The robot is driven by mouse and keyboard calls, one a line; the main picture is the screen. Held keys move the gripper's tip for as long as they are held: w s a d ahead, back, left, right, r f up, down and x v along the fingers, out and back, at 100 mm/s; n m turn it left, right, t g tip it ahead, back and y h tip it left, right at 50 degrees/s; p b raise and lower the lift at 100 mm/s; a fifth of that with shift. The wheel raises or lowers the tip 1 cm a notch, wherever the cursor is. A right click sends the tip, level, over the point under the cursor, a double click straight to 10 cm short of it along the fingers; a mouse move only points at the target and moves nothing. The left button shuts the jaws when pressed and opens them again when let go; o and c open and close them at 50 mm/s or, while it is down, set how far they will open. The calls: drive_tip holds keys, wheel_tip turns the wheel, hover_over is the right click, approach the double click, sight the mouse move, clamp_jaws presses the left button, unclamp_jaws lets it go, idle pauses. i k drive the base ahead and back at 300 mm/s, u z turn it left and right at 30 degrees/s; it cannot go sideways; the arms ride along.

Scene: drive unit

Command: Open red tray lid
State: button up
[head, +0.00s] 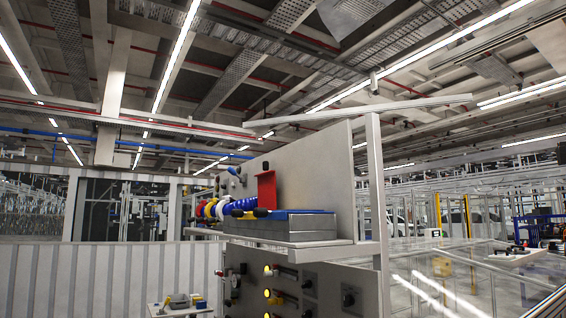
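A red upright piece (266,190) with a short flange at its top stands on the shelf of a grey panel unit. I cannot tell whether it is the red tray lid or another part. It rises behind a low grey box (290,236) with a blue top (300,213). No other red tray shows clearly. My gripper is not in view.
The shelf (345,252) also holds blue, white and yellow round parts (215,208) left of the box. A tall grey panel (325,170) backs it. Below are knobs and lit buttons (270,293). A small table (180,311) stands lower left.

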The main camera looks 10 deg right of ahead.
sight(266, 180)
drive_tip(key=z, duration=0.35)
drive_tip(key=i, duration=1.15)
drive_tip(key=u, duration=0.35)
